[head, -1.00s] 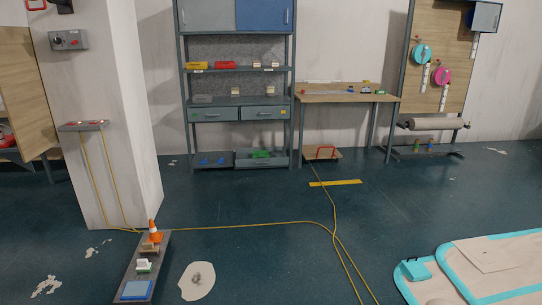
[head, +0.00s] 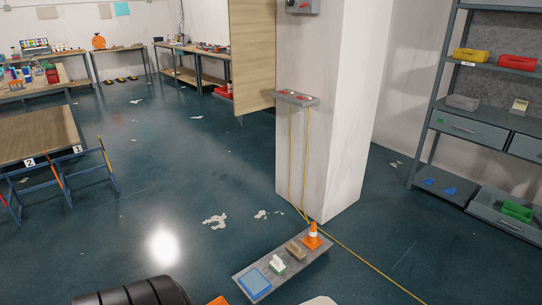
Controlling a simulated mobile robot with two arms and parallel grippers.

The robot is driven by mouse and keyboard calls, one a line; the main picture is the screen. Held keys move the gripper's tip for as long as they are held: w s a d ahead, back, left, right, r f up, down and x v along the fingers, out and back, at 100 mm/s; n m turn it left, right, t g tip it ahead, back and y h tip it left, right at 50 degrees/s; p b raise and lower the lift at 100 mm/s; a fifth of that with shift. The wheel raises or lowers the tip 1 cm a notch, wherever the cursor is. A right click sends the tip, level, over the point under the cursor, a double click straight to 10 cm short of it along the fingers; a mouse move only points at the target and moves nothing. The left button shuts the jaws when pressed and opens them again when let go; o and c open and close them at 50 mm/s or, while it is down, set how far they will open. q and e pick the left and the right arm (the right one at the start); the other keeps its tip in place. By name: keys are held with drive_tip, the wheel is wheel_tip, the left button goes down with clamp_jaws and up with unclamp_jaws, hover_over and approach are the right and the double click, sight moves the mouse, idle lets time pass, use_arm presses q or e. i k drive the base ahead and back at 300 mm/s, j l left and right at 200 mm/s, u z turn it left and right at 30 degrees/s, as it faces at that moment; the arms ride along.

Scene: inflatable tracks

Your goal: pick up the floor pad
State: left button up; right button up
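A low grey board (head: 318,254) lies on the floor at the bottom centre. On its near left end is a flat blue square pad (head: 254,283), which may be the floor pad; I cannot tell for sure. Beside it on the board, towards the right, are a small white and green item (head: 277,264), a brown block (head: 296,250) and an orange and white cone (head: 312,237). Neither of my grippers shows in the head view.
A white pillar (head: 330,150) with yellow cables stands behind the board. A grey shelf (head: 440,120) is at the right. A blue-legged trestle table (head: 40,135) is at the left. A black ribbed object (head: 135,292) is at the bottom edge. Open floor lies left of the pillar.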

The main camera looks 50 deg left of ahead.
sight(277, 264)
drive_tip(key=i+j+u, duration=0.2)
drive_tip(key=i+u, duration=0.25)
drive_tip(key=i, duration=0.5)
drive_tip(key=i+l+u, duration=0.15)
drive_tip(key=i+u, duration=0.3)
drive_tip(key=i, duration=0.5)
drive_tip(key=i+l+u, duration=0.5)
drive_tip(key=i, duration=0.2)
